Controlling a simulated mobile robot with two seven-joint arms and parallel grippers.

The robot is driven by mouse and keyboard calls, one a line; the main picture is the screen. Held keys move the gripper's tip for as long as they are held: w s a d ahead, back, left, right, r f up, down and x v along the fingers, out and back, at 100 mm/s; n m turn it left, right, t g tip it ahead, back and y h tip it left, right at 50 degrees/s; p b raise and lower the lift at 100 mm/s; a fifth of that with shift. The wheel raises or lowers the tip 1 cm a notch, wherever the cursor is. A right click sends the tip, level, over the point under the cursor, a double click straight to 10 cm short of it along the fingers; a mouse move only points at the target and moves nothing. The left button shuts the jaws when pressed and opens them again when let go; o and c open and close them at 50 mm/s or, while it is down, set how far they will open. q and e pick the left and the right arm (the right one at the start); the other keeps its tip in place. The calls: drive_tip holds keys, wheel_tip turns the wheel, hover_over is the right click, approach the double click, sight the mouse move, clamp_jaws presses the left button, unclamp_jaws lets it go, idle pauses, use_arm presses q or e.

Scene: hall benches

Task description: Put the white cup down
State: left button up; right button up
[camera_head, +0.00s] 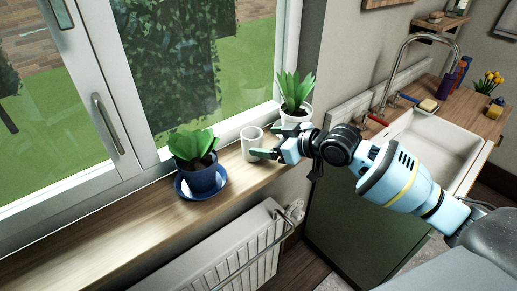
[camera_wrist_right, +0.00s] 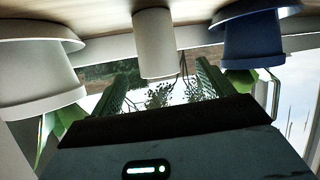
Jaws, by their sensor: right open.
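The white cup (camera_head: 251,146) stands upright on the wooden window sill (camera_head: 130,226), between two potted plants. My right gripper (camera_head: 270,141) is open, with its fingertips close to the cup's right side. In the right wrist view, which is upside down, the cup (camera_wrist_right: 155,42) lies between and just beyond the two green fingers (camera_wrist_right: 164,84). A gap shows on each side of it there, and I cannot tell whether a finger touches it. My left gripper is not in view.
A blue pot (camera_head: 200,181) on a blue saucer stands left of the cup; a white pot (camera_head: 293,115) stands behind my gripper to the right. The window is behind the sill, and a radiator (camera_head: 230,257) is below. The sill's left part is clear. A sink (camera_head: 437,141) is at the right.

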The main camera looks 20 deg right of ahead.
drive_tip(key=shift+w+a+r+m, duration=0.15)
drive_tip(key=shift+a+r+m, duration=0.1)
drive_tip(key=shift+r+m, duration=0.05)
drive_tip(key=shift+r, duration=0.2)
drive_tip(key=shift+x, duration=1.35)
drive_tip(key=shift+d+f+x, duration=0.1)
drive_tip(key=shift+f+x, duration=0.05)
drive_tip(key=shift+x, duration=0.7)
drive_tip(key=shift+d+f+x, duration=0.1)
drive_tip(key=shift+f+x, duration=0.05)
drive_tip(key=shift+x, duration=0.7)
drive_tip(key=shift+d+f+x, duration=0.1)
drive_tip(key=shift+f+x, duration=0.1)
drive_tip(key=shift+x, duration=0.65)
drive_tip(key=c, duration=1.1)
drive_tip(key=shift+c, duration=0.2)
